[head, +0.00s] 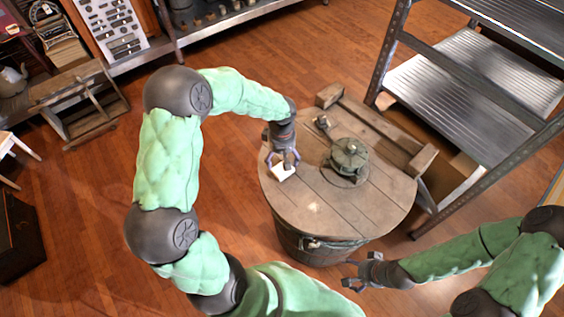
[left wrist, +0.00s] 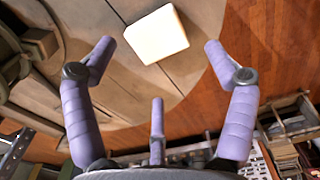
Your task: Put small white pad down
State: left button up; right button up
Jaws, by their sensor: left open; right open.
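The small white pad (head: 282,172) lies on the round wooden barrel top (head: 310,208), near its left edge in the head view. My left gripper (head: 284,160) is just above the pad, with its fingers spread. In the left wrist view the white pad (left wrist: 157,35) lies flat on the boards beyond the open fingertips (left wrist: 160,52), and no finger is seen closed on it. My right gripper (head: 354,276) is open and empty, low in front of the barrel at the right.
A dark green metal pot-like object (head: 348,158) stands on the barrel top, right of the pad. A small dark item (head: 322,121) is behind it. A metal shelf rack (head: 470,75) stands at the right.

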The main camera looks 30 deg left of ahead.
aim_at(282, 170)
pick_arm(q)
jog(key=shift+r+p, duration=0.7)
jog(key=shift+r, duration=1.9)
pick_arm(e)
jog(key=shift+r, duration=0.95)
